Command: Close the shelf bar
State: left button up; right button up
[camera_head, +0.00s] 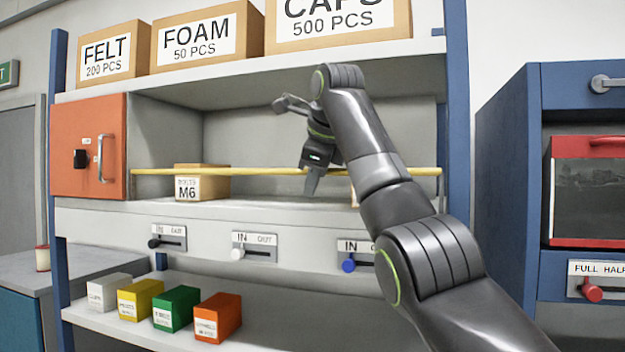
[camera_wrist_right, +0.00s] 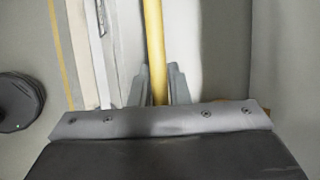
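The yellow shelf bar (camera_head: 245,171) runs level across the front of the open shelf bay, from beside the orange box at left to the blue post at right. My right gripper (camera_head: 313,182) reaches down from above onto the bar, right of its middle. In the right wrist view, the bar (camera_wrist_right: 153,45) passes between the two fingers (camera_wrist_right: 158,88), which sit close against it on both sides. The bar's right part is partly hidden behind my right arm. My left gripper is not in view.
A box marked M6 (camera_head: 202,184) stands behind the bar. An orange box (camera_head: 88,147) with a handle fills the bay's left end. Labelled cartons (camera_head: 207,38) stand on the top shelf. Small levers (camera_head: 254,247) line the lower edge, above several coloured boxes (camera_head: 176,309). A blue cabinet (camera_head: 505,180) stands right.

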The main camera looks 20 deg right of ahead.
jog(key=o, duration=0.3)
jog(key=shift+w, duration=0.15)
jog(key=shift+s+r, duration=0.2)
jog(key=shift+s, duration=0.05)
jog(key=p+v, duration=0.1)
jog(key=v, duration=1.5)
jog(key=shift+s+d+r, duration=0.1)
jog(key=shift+s+r, duration=0.1)
jog(key=shift+r, duration=0.1)
